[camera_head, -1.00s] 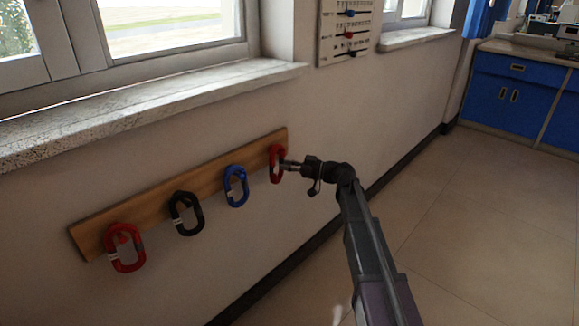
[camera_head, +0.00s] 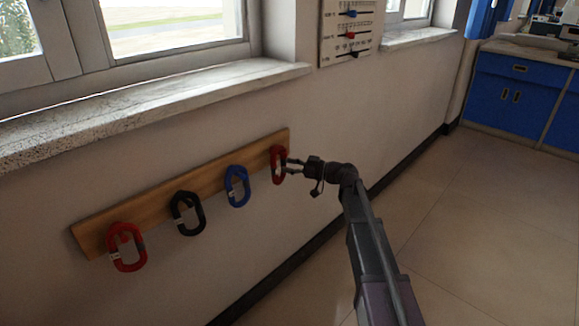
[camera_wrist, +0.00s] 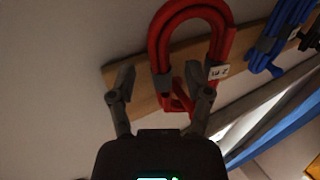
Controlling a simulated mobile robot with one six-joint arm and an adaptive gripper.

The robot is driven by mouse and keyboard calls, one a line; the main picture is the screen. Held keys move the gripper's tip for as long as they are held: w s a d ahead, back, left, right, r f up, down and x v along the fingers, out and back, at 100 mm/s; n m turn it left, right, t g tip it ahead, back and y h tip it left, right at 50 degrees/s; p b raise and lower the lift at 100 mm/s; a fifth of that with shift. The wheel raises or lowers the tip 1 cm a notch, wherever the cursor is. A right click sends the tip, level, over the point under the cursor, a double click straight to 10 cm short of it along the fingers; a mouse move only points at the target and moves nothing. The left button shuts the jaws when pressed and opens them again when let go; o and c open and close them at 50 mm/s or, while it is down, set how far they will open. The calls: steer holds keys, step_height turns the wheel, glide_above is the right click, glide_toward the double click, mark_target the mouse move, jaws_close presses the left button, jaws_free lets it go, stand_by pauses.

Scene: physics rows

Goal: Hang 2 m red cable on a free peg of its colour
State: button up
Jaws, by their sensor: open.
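A coiled red cable (camera_head: 278,165) hangs at the right end of the wooden peg board. In the wrist view this red cable (camera_wrist: 160,50) is a loop with a white tag whose print I cannot read surely. A red peg (camera_wrist: 180,102) shows at the loop. My gripper (camera_head: 291,166) is beside this cable, just to its right. In the wrist view my gripper (camera_wrist: 163,82) is open, its two fingers apart and not closed on the cable. Another red cable (camera_head: 113,256) hangs at the board's left end. I cannot tell its length.
The wooden board (camera_head: 213,180) is on the wall below the window sill (camera_head: 150,105). A black cable (camera_head: 176,213) and a blue cable (camera_head: 231,190) hang between the red ones. The floor (camera_head: 470,220) to the right is clear. Blue cabinets (camera_head: 520,95) stand farther back.

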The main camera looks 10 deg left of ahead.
steer(key=s+d, duration=0.2)
steer(key=d, duration=0.9)
steer(key=shift+s+d, duration=0.15)
steer(key=shift+d, duration=0.05)
steer(key=s+d+f+m+g+h+p, duration=0.1)
steer(key=s+d+f+m+h+p, duration=0.1)
steer(key=s+f+m+h, duration=0.4)
steer(key=s+d+f+m+g+h+p, duration=0.1)
steer(key=s+f+m+h+p, duration=0.2)
steer(key=s, duration=0.5)
steer(key=s+d+f+m+g+h+p, duration=0.1)
steer(key=s+d+f+m+h+p, duration=0.15)
steer(key=s+d+m+h, duration=0.65)
step_height(320, 180, up, 37)
steer(key=s+d+n+p, duration=0.2)
steer(key=s+p, duration=0.1)
steer(key=p, duration=3.3)
steer(key=shift+d, duration=0.15)
steer(key=shift+w, duration=0.1)
